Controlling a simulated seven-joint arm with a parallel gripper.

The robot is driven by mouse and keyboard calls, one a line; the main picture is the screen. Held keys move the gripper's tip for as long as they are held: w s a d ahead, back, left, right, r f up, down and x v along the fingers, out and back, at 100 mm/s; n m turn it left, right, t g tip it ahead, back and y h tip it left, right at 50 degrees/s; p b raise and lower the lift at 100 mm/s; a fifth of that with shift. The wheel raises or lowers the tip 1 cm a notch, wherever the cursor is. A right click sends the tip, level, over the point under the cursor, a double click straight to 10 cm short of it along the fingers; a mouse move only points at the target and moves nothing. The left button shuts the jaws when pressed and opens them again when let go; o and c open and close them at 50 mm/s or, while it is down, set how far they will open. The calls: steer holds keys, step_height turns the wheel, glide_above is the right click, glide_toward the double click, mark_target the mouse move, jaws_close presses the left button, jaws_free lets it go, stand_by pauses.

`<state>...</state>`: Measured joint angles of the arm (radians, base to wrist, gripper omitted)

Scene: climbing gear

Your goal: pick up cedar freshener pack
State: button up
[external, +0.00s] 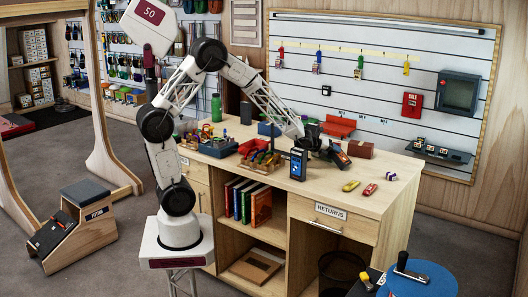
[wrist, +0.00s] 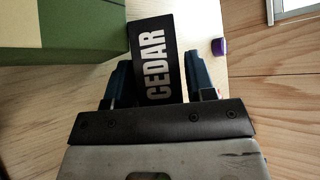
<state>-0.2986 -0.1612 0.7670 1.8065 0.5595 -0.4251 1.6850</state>
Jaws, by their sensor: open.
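The cedar freshener pack (wrist: 154,56) is a flat black pack with white CEDAR lettering in the wrist view. My gripper (wrist: 161,72) is open, with one dark blue finger on each side of the pack's lower part. The left finger lies close to the pack's edge; a gap shows at the right finger. I cannot tell whether either touches it. In the external view my gripper (external: 313,136) is low over the counter's right half. The pack is not clearly distinguishable there.
A green and beige box (wrist: 65,30) is close to the pack's left. A purple item (wrist: 218,46) lies to the right. On the counter (external: 345,205), a blue device (external: 298,163) stands upright near the front, and a brown box (external: 360,149) sits farther back.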

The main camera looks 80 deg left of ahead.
steer(key=shift+w, duration=0.15)
steer(key=shift+c, duration=0.3)
steer(key=c, duration=0.7)
steer(key=shift+r, duration=5)
